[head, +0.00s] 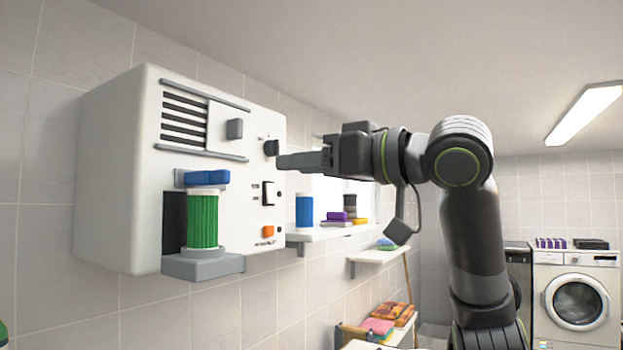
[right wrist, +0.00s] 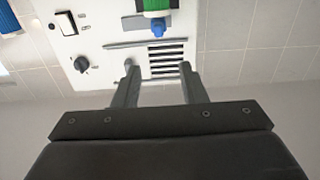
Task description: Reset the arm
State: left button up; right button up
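My right gripper (head: 300,160) reaches in from the right, in front of the white wall-mounted machine (head: 120,180). In the head view its fingers are seen side-on and overlap the area beside the black knob (head: 271,148). In the right wrist view the two fingers (right wrist: 157,85) are spread apart with nothing between them; the machine's vent slats (right wrist: 167,58) show beyond the gap. The knob (right wrist: 82,64) lies to the left of the fingers there, apart from them. My left gripper is not in view.
The machine carries a grey slider (head: 234,129), a rocker switch (head: 267,193), an orange button (head: 268,231) and a green cylinder (head: 203,220) with a blue top. A shelf (head: 330,233) holds a blue canister (head: 304,210). A washing machine (head: 577,297) stands at the far right.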

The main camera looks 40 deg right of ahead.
jog(key=shift+s+d, duration=0.1)
jog(key=shift+s, duration=0.2)
dwell(0.4)
